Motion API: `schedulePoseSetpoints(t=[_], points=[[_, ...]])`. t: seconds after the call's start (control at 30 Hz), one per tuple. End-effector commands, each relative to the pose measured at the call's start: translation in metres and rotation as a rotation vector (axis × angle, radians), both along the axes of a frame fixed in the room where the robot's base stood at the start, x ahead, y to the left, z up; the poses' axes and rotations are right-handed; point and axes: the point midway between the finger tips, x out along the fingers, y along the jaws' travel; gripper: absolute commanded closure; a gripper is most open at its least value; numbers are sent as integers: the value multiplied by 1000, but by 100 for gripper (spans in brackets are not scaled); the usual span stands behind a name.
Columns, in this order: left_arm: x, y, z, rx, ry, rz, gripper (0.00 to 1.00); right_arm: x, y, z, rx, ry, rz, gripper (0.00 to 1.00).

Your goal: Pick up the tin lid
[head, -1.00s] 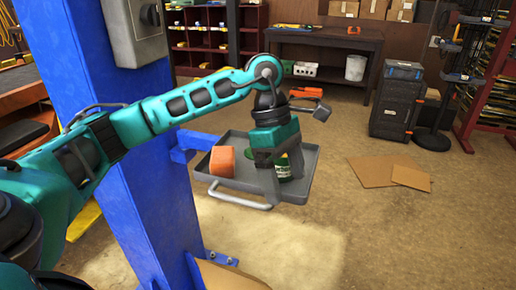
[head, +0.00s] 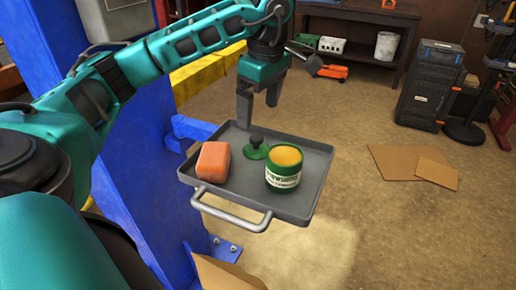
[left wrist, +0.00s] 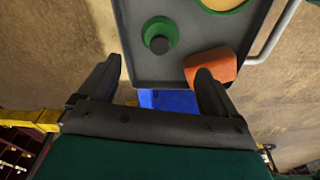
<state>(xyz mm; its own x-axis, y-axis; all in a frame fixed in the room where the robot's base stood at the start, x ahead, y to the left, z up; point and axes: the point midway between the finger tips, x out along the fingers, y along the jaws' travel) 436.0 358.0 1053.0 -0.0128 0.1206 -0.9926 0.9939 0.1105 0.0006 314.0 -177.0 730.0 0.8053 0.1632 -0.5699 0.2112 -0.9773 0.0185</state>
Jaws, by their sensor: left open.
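The tin lid (head: 255,148) is a small green disc with a black knob, lying on the grey tray (head: 225,195) towards its far side. In the left wrist view the lid (left wrist: 168,30) lies on the tray, ahead of the fingers. The open green tin (head: 284,172), with yellowish contents and a white label, stands right of the lid. My left gripper (head: 258,107) is open and empty, above the tray's far edge, a little above and beyond the lid. Its fingers (left wrist: 160,70) are spread apart in the left wrist view. My right gripper is not in view.
An orange block (head: 213,162) sits on the tray left of the lid; it also shows near one finger in the left wrist view (left wrist: 210,64). The tray has a raised rim and front handle and adjoins a blue post (head: 150,190). Cardboard (head: 405,163) lies on the floor at right.

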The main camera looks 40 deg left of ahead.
Motion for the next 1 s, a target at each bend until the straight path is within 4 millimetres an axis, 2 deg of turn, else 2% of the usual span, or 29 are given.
schedulePoseSetpoints(t=[0.03,0.1,0.37,0.7,1.0], points=[[-1,2,-13,1,5,2,8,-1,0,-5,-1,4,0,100],[-1,3,-23,1,5,2,8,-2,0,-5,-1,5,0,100],[-1,5,-44,0,1,0,8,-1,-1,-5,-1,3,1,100],[-1,9,-89,0,2,1,8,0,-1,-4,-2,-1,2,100],[-1,9,-93,0,0,1,8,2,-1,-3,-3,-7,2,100]])
